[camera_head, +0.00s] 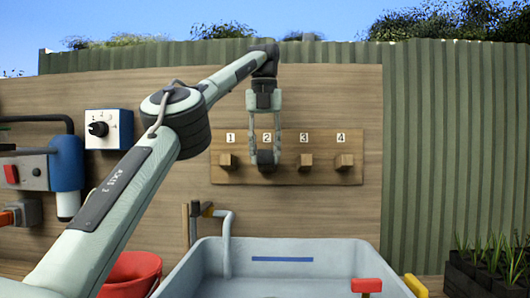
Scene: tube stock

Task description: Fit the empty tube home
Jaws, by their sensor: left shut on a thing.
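My left gripper (264,150) hangs fingers-down in front of the wooden peg board (223,141), at the place marked 2. Its two fingers are shut on a small dark piece (265,158), which shows between the fingertips. I cannot tell whether this piece is the empty tube or a part fixed to the board, nor whether it touches the board. The peg at place 2 is hidden. Wooden pegs stand out at place 1 (227,161), place 3 (306,161) and place 4 (344,161). My right gripper is not in view.
A grey basin (341,256) with a blue stripe stands below the board. A pale bent pipe (226,240) rises at its left. A red bucket (130,272), a dial box (109,129) and a blue cylinder (67,170) are at the left. A red-topped piece (366,285) is at the front.

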